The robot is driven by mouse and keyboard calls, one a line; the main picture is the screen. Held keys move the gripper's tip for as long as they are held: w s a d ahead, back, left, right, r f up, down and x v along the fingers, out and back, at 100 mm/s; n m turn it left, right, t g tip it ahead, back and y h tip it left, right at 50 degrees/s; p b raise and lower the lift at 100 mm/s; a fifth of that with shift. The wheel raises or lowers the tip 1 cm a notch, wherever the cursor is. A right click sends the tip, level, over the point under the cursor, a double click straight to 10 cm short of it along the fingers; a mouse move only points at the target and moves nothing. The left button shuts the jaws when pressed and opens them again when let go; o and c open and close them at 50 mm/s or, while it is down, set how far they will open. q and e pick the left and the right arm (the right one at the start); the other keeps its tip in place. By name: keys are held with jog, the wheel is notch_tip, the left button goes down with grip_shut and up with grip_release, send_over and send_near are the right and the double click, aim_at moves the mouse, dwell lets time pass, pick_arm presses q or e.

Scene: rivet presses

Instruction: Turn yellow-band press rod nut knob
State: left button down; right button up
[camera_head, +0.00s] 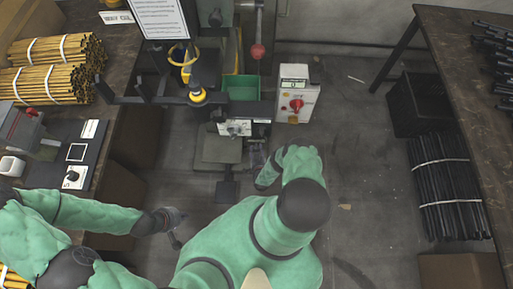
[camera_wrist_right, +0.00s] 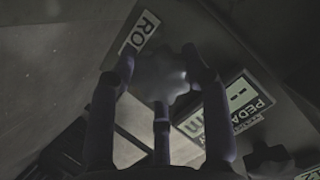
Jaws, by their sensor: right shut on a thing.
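The press (camera_head: 215,140) stands at the centre of the head view, with a yellow band (camera_head: 197,96) on its upright part. In the right wrist view a grey lobed knob (camera_wrist_right: 165,80) sits beside a label starting "RO" (camera_wrist_right: 138,33). My right gripper (camera_wrist_right: 160,74) has its three dark fingers around this knob and is shut on it. In the head view my right gripper (camera_head: 257,158) is at the press's front right, partly hidden by my green-sleeved arm, and the knob cannot be made out there. My left gripper (camera_head: 175,227) hangs empty at the lower left, fingers apart.
A control box (camera_head: 297,100) with a red knob stands right of the press. A panel with "PEDA" lettering (camera_wrist_right: 252,110) is close beside my right fingers. A left bench (camera_head: 118,45) holds yellow rod bundles. A right table (camera_head: 470,130) holds black rods. Floor between is mostly clear.

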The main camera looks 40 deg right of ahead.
jog(key=m, duration=0.1)
jog(key=m+t+y, duration=0.1)
jog(key=a+m+t, duration=0.1)
jog(key=shift+s+f+m+y, duration=0.15)
jog(key=shift+f+m+y, duration=0.15)
jog(key=shift+y, duration=0.1)
jog(key=shift+a+m+t, duration=0.1)
jog(key=shift+m+t, duration=0.5)
jog(key=shift+m, duration=0.5)
jog(key=shift+r, duration=0.1)
jog(key=o, duration=1.1)
jog(key=shift+r, duration=0.1)
jog(key=shift+d, duration=0.3)
jog(key=v, duration=1.2)
